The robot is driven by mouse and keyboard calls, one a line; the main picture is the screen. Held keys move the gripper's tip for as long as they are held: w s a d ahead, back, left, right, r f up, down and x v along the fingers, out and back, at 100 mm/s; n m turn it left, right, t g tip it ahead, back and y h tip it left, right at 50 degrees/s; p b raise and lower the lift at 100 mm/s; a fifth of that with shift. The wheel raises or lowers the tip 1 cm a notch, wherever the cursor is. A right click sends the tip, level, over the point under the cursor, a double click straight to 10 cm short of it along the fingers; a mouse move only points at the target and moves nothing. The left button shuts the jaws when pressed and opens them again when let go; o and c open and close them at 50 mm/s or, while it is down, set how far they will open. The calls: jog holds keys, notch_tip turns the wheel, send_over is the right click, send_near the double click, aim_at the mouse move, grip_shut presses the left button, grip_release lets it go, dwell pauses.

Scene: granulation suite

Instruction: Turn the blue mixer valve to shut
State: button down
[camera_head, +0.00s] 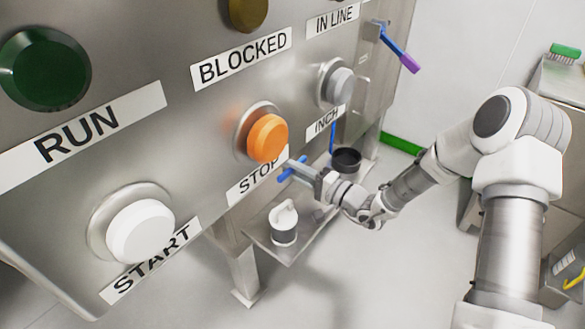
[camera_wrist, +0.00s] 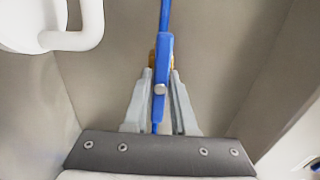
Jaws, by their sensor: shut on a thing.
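The blue valve handle (camera_head: 289,174) shows below the STOP label in the head view, partly hidden by my gripper. In the wrist view the blue handle (camera_wrist: 163,60) is a narrow bar running up the picture, with a round grey pin in its middle. My gripper (camera_head: 301,167) reaches it from the right. In the wrist view its two grey fingers (camera_wrist: 160,84) stand on either side of the bar and are shut on it. A brownish round part shows just behind the handle. The rest of the valve body is hidden.
A steel panel with an orange STOP button (camera_head: 267,138) and white START button (camera_head: 140,231) stands close above my gripper. Below, a white handled vessel (camera_head: 283,226) and black bowl (camera_head: 346,159) stand on a shelf. A blue lever with purple grip (camera_head: 409,63) juts out upper right.

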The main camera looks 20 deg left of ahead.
jog(key=m+p, duration=0.3)
jog(key=m, duration=0.2)
jog(key=shift+r, duration=0.15)
jog(key=m+p, duration=0.3)
jog(key=shift+m, duration=0.4)
jog(key=m+p, duration=0.3)
jog(key=m, duration=0.2)
jog(key=shift+p, duration=0.4)
jog(key=shift+m+p, duration=1.05)
jog(key=shift+m, duration=0.95)
jog(key=shift+f, duration=0.2)
jog(key=c, duration=0.7)
grip_release()
